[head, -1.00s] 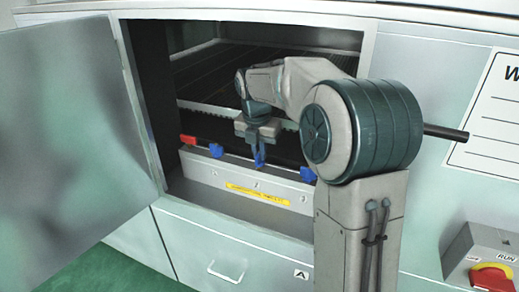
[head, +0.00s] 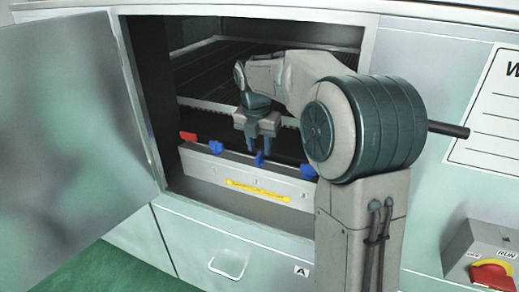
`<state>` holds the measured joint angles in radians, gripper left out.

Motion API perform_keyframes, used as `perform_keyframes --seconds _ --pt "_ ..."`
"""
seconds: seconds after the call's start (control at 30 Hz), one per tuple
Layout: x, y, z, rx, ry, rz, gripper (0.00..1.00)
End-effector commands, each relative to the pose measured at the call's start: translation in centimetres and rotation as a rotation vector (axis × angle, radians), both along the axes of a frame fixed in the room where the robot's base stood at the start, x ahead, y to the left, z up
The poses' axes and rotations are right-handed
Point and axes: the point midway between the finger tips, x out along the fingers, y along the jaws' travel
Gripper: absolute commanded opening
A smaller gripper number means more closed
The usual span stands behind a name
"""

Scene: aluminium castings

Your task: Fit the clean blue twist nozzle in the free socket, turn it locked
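A blue twist nozzle (head: 260,158) stands upright in the middle of the manifold bar (head: 200,163), at the place near number 2. Two more blue nozzles sit on the bar, one to its left (head: 215,148) and one to its right (head: 308,171). My gripper (head: 258,137) is just above the middle nozzle, with its fingers spread apart. It appears clear of the nozzle. The nozzle's seating in its socket is too small to tell.
A red piece (head: 188,136) sits at the bar's left end. A yellow strip (head: 258,190) is on the bar's front. The open cabinet door (head: 75,130) stands at left, and the opening's frame surrounds my arm. A red switch (head: 491,275) is at lower right.

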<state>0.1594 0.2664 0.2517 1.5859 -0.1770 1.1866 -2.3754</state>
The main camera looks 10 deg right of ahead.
Motion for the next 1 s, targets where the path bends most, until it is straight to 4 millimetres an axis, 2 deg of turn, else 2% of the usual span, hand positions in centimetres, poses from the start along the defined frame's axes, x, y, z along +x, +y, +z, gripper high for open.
perform_keyframes --seconds 0.03,0.1,0.3,0.77,0.87,1.0 --pt "0.0 0.1 1.2 0.000 -0.005 -0.001 0.34" --pt "-0.2 0.2 2.3 0.000 -0.004 -0.001 0.34" --pt "-0.5 0.4 4.8 0.000 -0.002 0.000 0.34" --pt "-0.6 0.5 5.2 0.001 -0.001 -0.009 0.35" --pt "-0.7 0.9 5.3 0.006 -0.008 -0.066 0.35" --pt "-0.7 1.9 5.4 0.025 -0.035 -0.255 0.35"
